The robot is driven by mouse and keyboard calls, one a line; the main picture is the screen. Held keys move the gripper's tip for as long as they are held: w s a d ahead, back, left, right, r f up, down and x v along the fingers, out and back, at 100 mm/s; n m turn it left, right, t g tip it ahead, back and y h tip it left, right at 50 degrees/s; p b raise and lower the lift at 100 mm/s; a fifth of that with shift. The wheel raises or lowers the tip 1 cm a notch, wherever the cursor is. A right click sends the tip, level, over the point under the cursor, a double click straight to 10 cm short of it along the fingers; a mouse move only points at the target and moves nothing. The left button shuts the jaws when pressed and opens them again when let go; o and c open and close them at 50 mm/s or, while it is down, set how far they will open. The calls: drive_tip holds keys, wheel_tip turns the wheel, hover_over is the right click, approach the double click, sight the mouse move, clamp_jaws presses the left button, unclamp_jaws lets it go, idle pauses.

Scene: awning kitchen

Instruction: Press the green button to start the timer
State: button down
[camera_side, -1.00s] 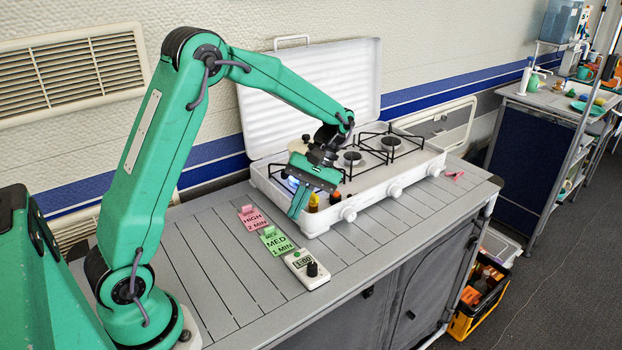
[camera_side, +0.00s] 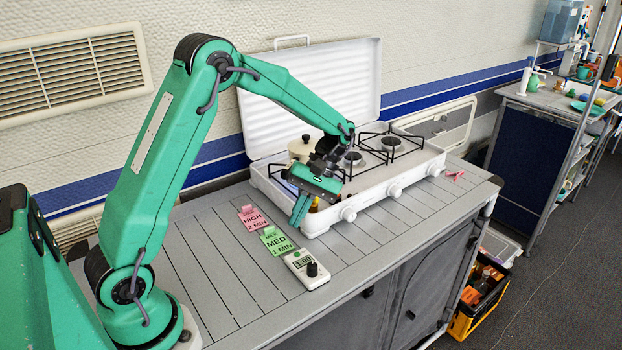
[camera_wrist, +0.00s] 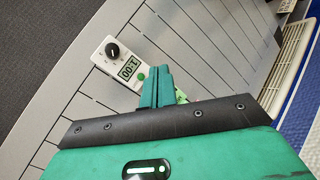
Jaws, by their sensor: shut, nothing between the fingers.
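The white timer (camera_side: 318,281) lies on the counter in front of the stove, with a dark knob and a display reading 1:00. It also shows in the wrist view (camera_wrist: 123,72). Its small green button (camera_wrist: 141,77) is beside the display, close to my fingertips in that picture. My gripper (camera_side: 298,222) is shut and empty. In the side view it hangs over the stove's front left corner, above the counter and apart from the timer. The shut fingers also show in the wrist view (camera_wrist: 158,78), pointing towards the timer and partly covering a green card behind them.
A green MED 1 MIN card (camera_side: 278,243) and a pink HIGH 2 MIN card (camera_side: 254,219) lie left of the timer. The white stove (camera_side: 376,197) stands behind, with a cream lidded pot (camera_side: 300,148) partly hidden by my wrist.

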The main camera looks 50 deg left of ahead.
sight(299, 253)
drive_tip(key=shift+f, duration=3.4)
drive_tip(key=shift+f, duration=0.75)
idle(0.3)
drive_tip(key=shift+r, duration=0.15)
idle(0.3)
drive_tip(key=shift+r, duration=0.6)
drive_tip(key=shift+r, duration=0.15)
drive_tip(key=shift+r, duration=2.4)
drive_tip(key=shift+d, duration=0.1)
